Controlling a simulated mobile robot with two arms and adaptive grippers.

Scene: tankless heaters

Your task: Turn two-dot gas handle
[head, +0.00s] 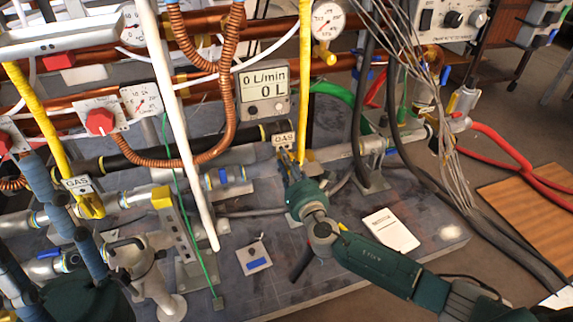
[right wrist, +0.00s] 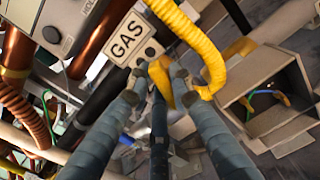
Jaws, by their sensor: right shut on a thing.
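The two-dot gas handle is a yellow lever under a white GAS tag (right wrist: 128,38) with two dark dots, in the right wrist view. My right gripper (right wrist: 160,88) is shut on this yellow handle (right wrist: 161,78), its blue-grey fingers on both sides of it. In the head view the right gripper (head: 287,160) reaches up to the GAS tag (head: 284,139) at the foot of a yellow pipe; its fingers mostly hide the handle there. My left gripper (head: 40,225) is at the lower left, its blue fingers spread apart, partly cut off by the frame.
Another yellow gas handle (head: 91,206) with a GAS tag is at the left. A flow display (head: 264,92) reads 0 L/min. A white pipe (head: 180,120) slants down between the arms. Cables (head: 440,190) hang at the right. A white notepad (head: 391,229) lies on the base plate.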

